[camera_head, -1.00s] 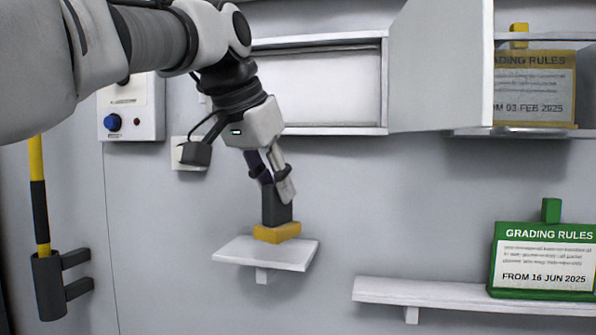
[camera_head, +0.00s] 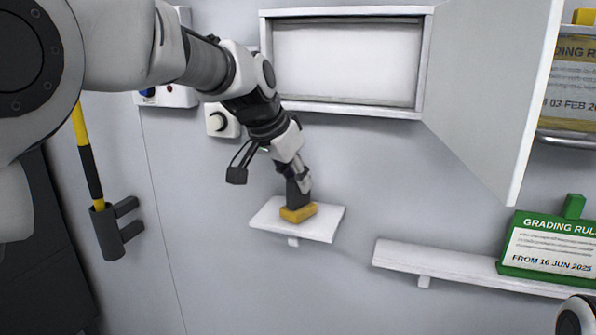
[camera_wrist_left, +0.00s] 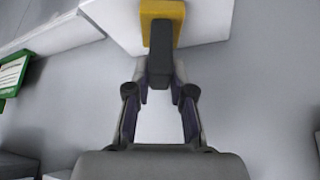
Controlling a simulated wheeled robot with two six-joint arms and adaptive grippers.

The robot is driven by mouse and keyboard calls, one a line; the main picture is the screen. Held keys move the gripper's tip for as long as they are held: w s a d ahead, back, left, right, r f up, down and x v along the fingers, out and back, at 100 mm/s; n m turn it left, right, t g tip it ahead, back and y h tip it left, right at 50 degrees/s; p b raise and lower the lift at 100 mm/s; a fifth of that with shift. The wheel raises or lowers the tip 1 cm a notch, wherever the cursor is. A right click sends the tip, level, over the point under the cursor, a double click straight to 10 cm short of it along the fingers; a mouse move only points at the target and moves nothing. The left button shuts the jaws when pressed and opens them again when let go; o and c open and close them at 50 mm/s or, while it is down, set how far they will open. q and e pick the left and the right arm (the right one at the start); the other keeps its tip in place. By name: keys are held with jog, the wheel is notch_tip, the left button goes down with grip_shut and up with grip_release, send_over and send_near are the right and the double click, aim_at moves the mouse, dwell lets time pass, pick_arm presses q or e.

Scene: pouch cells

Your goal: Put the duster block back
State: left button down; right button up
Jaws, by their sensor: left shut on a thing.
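The duster block has a yellow pad (camera_head: 298,213) and a dark grey grip (camera_head: 294,193). My left gripper (camera_head: 301,182) is shut on the dark grip from above. The yellow pad is down at the small white shelf (camera_head: 326,221) on the wall; it looks in contact, though a tiny gap cannot be ruled out. In the left wrist view the fingers (camera_wrist_left: 161,88) lie on both sides of the dark grip (camera_wrist_left: 159,68), with the yellow pad (camera_wrist_left: 162,12) beyond, over the white shelf (camera_wrist_left: 205,22). My right gripper is not seen.
An open wall cabinet (camera_head: 345,62) is above, its door (camera_head: 490,90) swung out to the right. A longer shelf (camera_head: 440,262) holds a green-framed rules sign (camera_head: 550,243). A yellow-and-black handle stands in a dark holder (camera_head: 108,232) at left.

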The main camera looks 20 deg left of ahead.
pick_arm(q)
jog(key=shift+s, duration=0.1)
jog(key=c, duration=1.4)
grip_release()
jog(key=shift+f, duration=0.2)
jog(key=o, duration=0.4)
jog(key=shift+w, duration=0.2)
jog(key=shift+s+r, duration=0.1)
jog(key=shift+r, duration=0.2)
jog(key=shift+s+a+r, duration=0.1)
jog(key=shift+s+r, duration=0.1)
jog(key=shift+r, duration=0.1)
jog(key=b+v, duration=0.7)
jog(key=v, duration=0.4)
jog(key=shift+s+b, duration=0.1)
jog(key=shift+b, duration=0.2)
